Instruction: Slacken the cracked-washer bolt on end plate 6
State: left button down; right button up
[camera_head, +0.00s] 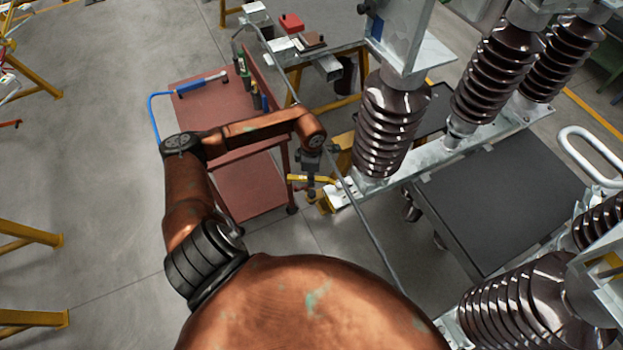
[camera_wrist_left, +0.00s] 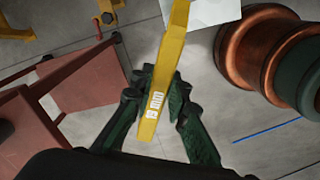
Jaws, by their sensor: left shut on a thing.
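My left gripper (camera_head: 311,182) is shut on a yellow spanner (camera_head: 298,178) in the head view, beside the near end of the insulator base frame (camera_head: 344,194). In the left wrist view the green fingers of the gripper (camera_wrist_left: 160,82) clasp the flat yellow spanner (camera_wrist_left: 173,50), whose label ends in "mm". The spanner's far end runs out of the top of that view, by a pale plate (camera_wrist_left: 213,11). A grey hex bolt head (camera_wrist_left: 107,17) shows at upper left on yellow metal. I cannot make out a cracked washer or a plate number. My right gripper is not in view.
A red trolley (camera_head: 247,187) with a blue-handled tool (camera_head: 200,84) stands left of the frame. Brown ribbed insulators (camera_head: 388,128) rise close to the gripper. A dark cart (camera_head: 505,195) is at right. Open floor (camera_head: 90,150) lies at left.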

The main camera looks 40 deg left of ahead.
pick_arm(q)
jog(key=shift+f+b, duration=0.9)
jog(key=shift+f, duration=0.25)
dwell(0.5)
jog(key=s+d+n+p, duration=0.4)
jog(key=d+n+p, duration=0.2)
jog(key=d+n, duration=0.3)
jog(key=n, duration=0.3)
jog(key=shift+d+p, duration=0.35)
notch_tip(320, 180, up, 7)
jog(key=p, duration=0.4)
jog(key=shift+p, duration=0.35)
dwell(0.4)
